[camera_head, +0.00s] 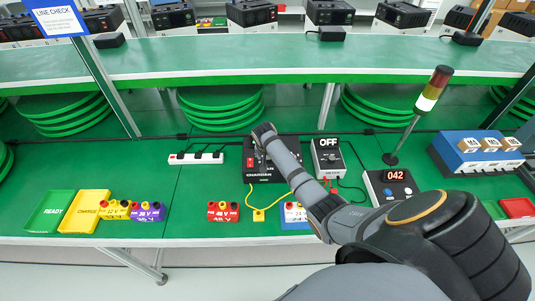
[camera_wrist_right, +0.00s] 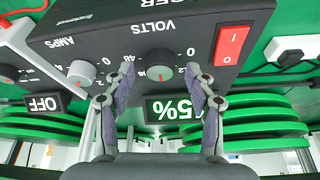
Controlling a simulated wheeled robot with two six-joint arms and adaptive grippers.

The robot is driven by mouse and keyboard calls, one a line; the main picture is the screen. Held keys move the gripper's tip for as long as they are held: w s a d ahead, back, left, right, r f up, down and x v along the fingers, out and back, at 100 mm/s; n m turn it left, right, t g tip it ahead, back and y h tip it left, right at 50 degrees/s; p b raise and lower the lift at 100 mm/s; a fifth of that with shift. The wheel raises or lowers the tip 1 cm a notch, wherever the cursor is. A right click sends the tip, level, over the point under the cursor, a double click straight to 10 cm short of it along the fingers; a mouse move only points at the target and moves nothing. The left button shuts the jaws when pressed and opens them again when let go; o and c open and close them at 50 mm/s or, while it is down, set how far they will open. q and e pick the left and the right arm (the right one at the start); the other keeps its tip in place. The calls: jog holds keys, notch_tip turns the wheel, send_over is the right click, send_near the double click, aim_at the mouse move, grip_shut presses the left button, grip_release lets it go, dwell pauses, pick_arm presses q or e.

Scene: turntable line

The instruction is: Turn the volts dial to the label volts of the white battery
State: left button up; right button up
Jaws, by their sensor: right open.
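The black charger (camera_head: 258,173) stands mid-table; its face shows upside down in the right wrist view (camera_wrist_right: 120,30). The grey volts dial (camera_wrist_right: 160,62), with a red mark, sits under the word VOLTS. My right gripper (camera_wrist_right: 160,76) is open, its two fingertips on either side of this dial; contact cannot be told. In the head view my right gripper (camera_head: 263,131) is over the charger, mostly covering its dials. The white battery (camera_head: 292,211) stands at the table's front, partly hidden by my right arm; its label is too small to read surely. My left gripper is not in view.
Beside the volts dial are the amps dial (camera_wrist_right: 82,73), a red switch (camera_wrist_right: 232,45) and a percent display (camera_wrist_right: 175,110). A meter reading OFF (camera_head: 328,158) stands right of the charger. Red (camera_head: 223,212), yellow (camera_head: 115,210) and purple (camera_head: 148,212) batteries line the front.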

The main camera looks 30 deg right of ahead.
jog(key=v, duration=1.1)
jog(key=shift+s+r, duration=0.2)
